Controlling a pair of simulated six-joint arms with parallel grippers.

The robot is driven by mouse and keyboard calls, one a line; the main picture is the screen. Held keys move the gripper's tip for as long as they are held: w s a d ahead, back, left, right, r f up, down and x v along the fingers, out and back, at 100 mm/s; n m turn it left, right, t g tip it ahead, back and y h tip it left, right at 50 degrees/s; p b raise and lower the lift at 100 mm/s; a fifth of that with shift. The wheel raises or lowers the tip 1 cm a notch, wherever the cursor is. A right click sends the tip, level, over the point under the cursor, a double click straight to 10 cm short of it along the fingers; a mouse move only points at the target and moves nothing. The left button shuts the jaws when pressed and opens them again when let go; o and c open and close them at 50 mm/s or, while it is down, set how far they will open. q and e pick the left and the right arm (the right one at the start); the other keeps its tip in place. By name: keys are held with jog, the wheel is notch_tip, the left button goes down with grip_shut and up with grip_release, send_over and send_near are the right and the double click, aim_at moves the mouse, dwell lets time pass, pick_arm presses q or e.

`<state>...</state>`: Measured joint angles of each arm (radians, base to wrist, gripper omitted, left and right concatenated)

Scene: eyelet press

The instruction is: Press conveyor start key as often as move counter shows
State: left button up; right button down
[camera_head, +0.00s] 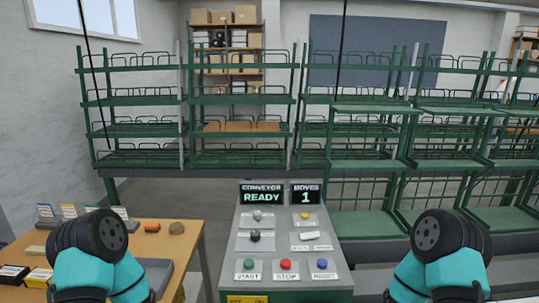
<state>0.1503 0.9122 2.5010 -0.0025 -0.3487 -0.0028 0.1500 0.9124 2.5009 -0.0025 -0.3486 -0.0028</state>
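The grey control console (238,280) stands in the middle of the camera_head view. Its conveyor display (262,194) reads "CONVEYOR READY". The move counter (305,194) beside it reads "MOVES 1". On the lower panel are a green START key (248,263), a red STOP key (286,264) and a blue RESET key (322,264). Nothing touches these keys. My two arms show at the lower left and lower right, apart from the console. No fingertips of either gripper can be made out.
Higher on the console are grey and black knobs (255,236), a yellow button (305,216) and a white switch (310,235). A wooden table (185,240) with small items stands left. Green racks (240,160) stand behind. The space above the keys is clear.

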pick_arm(q)
grip_shut()
dwell(0.8)
dwell(0.5)
